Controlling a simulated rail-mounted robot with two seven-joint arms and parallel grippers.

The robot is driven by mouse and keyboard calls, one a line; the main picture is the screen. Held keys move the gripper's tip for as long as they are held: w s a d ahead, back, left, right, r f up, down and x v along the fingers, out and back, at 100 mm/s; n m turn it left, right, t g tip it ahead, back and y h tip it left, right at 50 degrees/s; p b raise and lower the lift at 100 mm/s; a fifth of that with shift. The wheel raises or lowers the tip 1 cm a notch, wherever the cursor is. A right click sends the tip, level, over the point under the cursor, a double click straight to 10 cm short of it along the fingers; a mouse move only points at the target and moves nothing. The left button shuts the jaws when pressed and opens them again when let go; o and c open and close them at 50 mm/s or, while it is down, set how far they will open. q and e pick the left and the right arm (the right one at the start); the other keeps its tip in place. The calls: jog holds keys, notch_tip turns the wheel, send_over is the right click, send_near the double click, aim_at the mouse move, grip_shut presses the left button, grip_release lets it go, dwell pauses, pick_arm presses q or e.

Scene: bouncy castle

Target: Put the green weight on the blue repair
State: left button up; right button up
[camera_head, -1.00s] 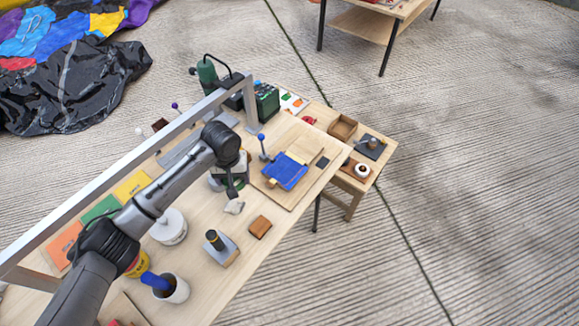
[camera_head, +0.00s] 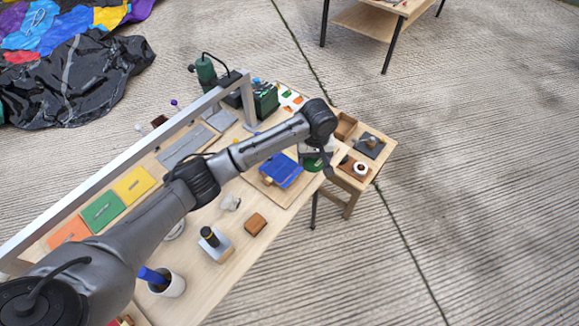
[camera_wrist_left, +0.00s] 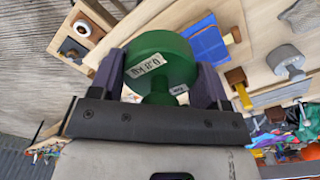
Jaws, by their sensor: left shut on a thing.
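The green weight (camera_wrist_left: 158,62) is a round green disc with a knob and white labels. My left gripper (camera_wrist_left: 155,75) is shut on it, one dark finger on each side. In the head view the left gripper (camera_head: 315,158) holds the weight (camera_head: 312,165) near the table's right edge, to the right of the blue repair. The blue repair (camera_head: 282,170) is a blue patch on a wooden board; it also shows in the wrist view (camera_wrist_left: 208,46), apart from the weight. My arm hides part of the board. My right gripper is not in view.
A side table (camera_head: 385,158) with a wooden box and small parts stands at the right. A metal rail (camera_head: 120,165) runs along the workbench. A brown block (camera_head: 255,224), a black-topped tool (camera_head: 212,240) and a cup (camera_head: 168,283) stand at the front.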

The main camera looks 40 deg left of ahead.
pick_arm(q)
jog(key=shift+a, duration=0.15)
jog(key=b, duration=0.3)
send_over(281, 167)
jog(key=shift+n, duration=0.3)
notch_tip(281, 167, down, 7)
jog(key=shift+r, duration=0.1)
jog(key=shift+f+b, duration=0.75)
jog(key=shift+f, duration=1.3)
jog(key=o, duration=1)
jog(key=shift+f, duration=0.15)
jog(key=o, duration=0.5)
jog(key=shift+c, duration=0.2)
